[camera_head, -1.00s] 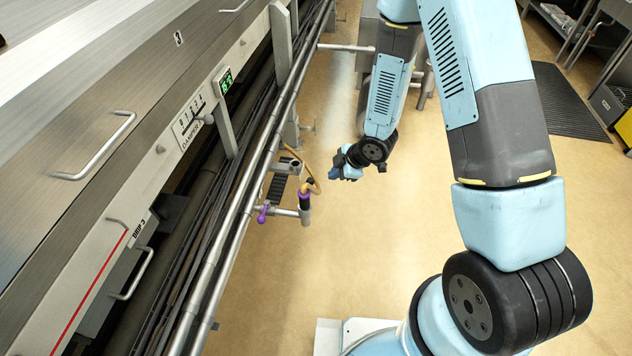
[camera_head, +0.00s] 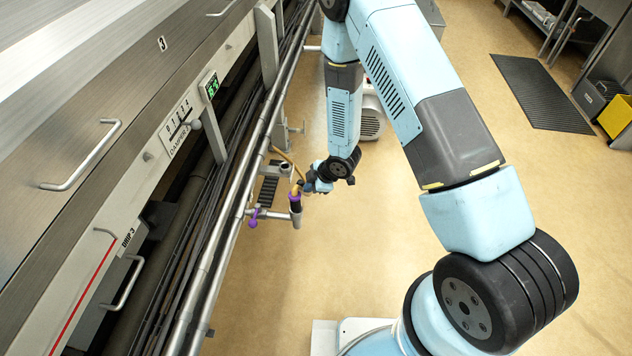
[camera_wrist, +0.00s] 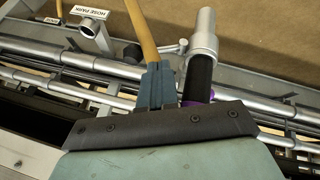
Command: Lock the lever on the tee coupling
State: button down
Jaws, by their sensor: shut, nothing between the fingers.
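The tee coupling (camera_head: 296,217) is a grey metal fitting on a short side pipe off the long rail in the head view. A black sleeve with a purple collar (camera_head: 295,196) stands on it, and a tan hose (camera_head: 285,156) arches above. A purple lever (camera_head: 254,214) sits on the side pipe, left of the fitting. My gripper (camera_head: 306,187) is close to the sleeve's upper right. In the wrist view its blue fingers (camera_wrist: 155,85) are shut, in line with the tan hose (camera_wrist: 142,30) and beside the black sleeve (camera_wrist: 198,78). Purple parts are mostly hidden there.
Long metal rails (camera_head: 232,190) run along the machine at left. A "HOSE PARK" label (camera_wrist: 89,12) and an open pipe stub (camera_wrist: 89,28) show in the wrist view. The floor (camera_head: 340,235) right of the coupling is clear.

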aim_at(301, 187)
jog(key=shift+w+a+f, duration=0.4)
jog(key=shift+w+f, duration=0.1)
jog(key=shift+w, duration=0.25)
jog(key=shift+w+a+f, duration=0.35)
jog(key=shift+w+f, duration=0.1)
jog(key=shift+w, duration=0.25)
